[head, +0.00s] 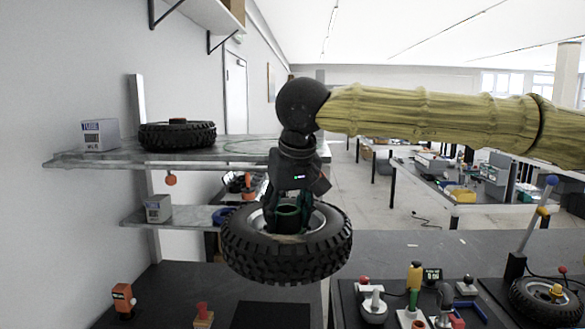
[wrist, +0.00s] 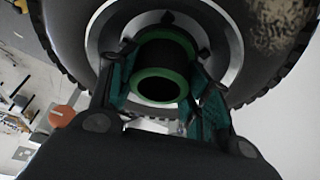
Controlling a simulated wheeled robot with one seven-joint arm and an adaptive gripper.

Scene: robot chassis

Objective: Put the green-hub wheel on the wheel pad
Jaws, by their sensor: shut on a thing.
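My gripper (head: 288,208) points down and is shut on the hub of the green-hub wheel (head: 285,262). The wheel is a black knobbly tyre with a silver rim, held nearly flat in the air in front of the shelves. In the wrist view the fingers (wrist: 165,90) sit on both sides of the green-edged hub (wrist: 160,75), and the wheel (wrist: 255,25) fills the top of the view. A dark square pad (head: 270,315) lies on the bench below the wheel; I cannot tell if it is the wheel pad.
Another box (head: 157,208) is on the lower shelf. A yellow-hub wheel (head: 540,302), levers and knobs crowd the right bench.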

